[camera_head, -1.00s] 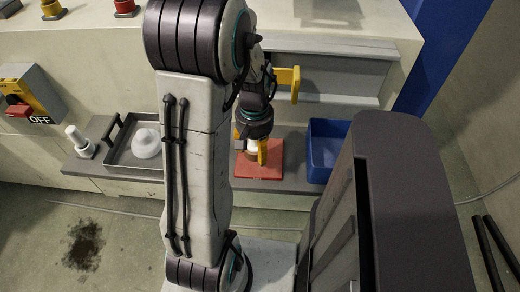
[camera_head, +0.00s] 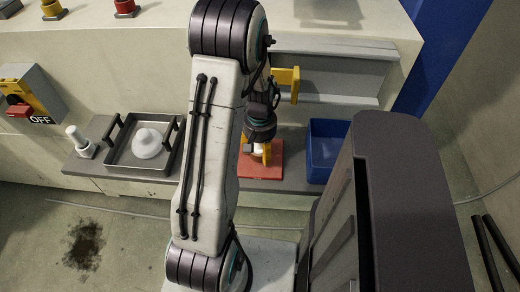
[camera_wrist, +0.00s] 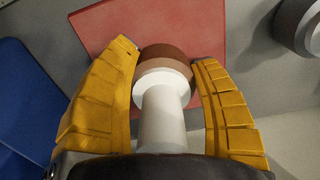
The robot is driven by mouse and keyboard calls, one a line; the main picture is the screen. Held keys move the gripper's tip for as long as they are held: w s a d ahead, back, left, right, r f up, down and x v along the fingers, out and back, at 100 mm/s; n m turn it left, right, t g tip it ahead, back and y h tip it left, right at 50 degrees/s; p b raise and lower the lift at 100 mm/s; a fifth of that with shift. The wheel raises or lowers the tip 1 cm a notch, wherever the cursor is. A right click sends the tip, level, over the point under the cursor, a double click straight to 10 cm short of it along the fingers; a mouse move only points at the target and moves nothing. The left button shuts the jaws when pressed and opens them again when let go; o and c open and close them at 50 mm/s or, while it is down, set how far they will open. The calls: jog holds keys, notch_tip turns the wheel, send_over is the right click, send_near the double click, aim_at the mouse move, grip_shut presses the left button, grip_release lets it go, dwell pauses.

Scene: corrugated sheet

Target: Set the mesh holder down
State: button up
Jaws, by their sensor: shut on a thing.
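The mesh holder appears to be the white, stem-like piece (camera_wrist: 163,125) in the wrist view, with a wider collar and a round brown end at its far side. My gripper (camera_wrist: 166,66) has its two yellow fingers shut on it, one on each side. The brown end is over the red mat (camera_wrist: 185,22). I cannot tell whether it touches the mat. In the head view my gripper (camera_head: 259,152) is low over the red mat (camera_head: 258,172), and only a small pale part of the held piece shows between the fingers.
A blue bin (camera_head: 327,151) stands right of the mat. On the left, a grey tray (camera_head: 118,158) holds a white domed piece (camera_head: 147,143), and a white upright fitting (camera_head: 76,137) stands beside it. A wall with a ledge (camera_head: 330,70) rises behind the mat.

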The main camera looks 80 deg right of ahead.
jog(key=shift+f, duration=0.15)
jog(key=o, duration=1.2)
jog(key=shift+o, duration=0.2)
